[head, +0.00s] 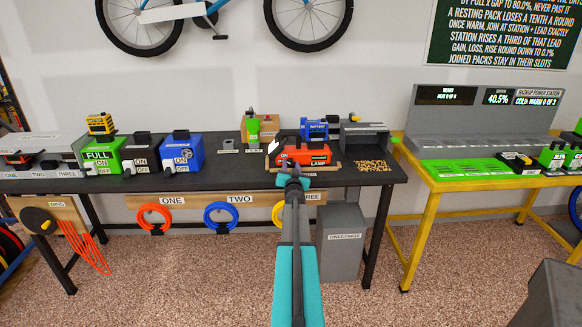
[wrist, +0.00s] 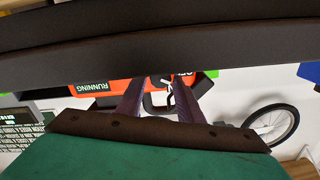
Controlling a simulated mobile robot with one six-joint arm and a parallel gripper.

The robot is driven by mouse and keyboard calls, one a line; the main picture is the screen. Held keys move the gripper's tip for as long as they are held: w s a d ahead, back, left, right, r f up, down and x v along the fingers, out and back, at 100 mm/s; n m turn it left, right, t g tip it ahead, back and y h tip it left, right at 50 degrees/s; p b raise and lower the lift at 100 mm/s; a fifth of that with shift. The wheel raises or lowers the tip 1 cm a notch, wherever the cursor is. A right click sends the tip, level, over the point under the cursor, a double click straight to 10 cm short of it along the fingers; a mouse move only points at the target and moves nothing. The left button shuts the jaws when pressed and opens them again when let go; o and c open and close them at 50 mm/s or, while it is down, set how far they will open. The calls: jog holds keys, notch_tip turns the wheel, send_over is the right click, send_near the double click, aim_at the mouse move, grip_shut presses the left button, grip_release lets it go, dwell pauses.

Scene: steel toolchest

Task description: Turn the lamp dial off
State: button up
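The lamp (head: 312,152) is an orange-red box with a dark display, on the dark bench in the head view. Signs reading ON and LAMP show at its front. In the wrist view the lamp (wrist: 113,83) appears upside down, and its display reads RUNNING. My gripper (head: 291,166) is right in front of the lamp's left half. In the wrist view the two dark fingers of my gripper (wrist: 160,84) stand apart, with a small dark and white part, perhaps the dial, between them. I cannot tell whether they touch it. In the head view my gripper hides the dial.
A green-topped item (head: 253,127) stands behind left of the lamp, and a blue device (head: 314,130) behind it. Green, black and blue boxes with ON/OFF signs fill the bench's left. A grey bin (head: 343,243) stands under the bench. A yellow-framed table (head: 470,176) is at right.

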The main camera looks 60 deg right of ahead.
jog(key=c, duration=0.7)
jog(key=shift+o, duration=0.2)
jog(key=shift+f+n+b, duration=0.1)
jog(key=shift+n+b, duration=0.3)
jog(key=shift+b, duration=0.1)
jog(key=shift+f+n+b, duration=0.1)
jog(key=shift+n+b, duration=1.9)
jog(key=shift+n, duration=0.6)
jog(key=shift+r, duration=0.2)
jog(key=o, duration=1)
jog(key=shift+o, duration=0.2)
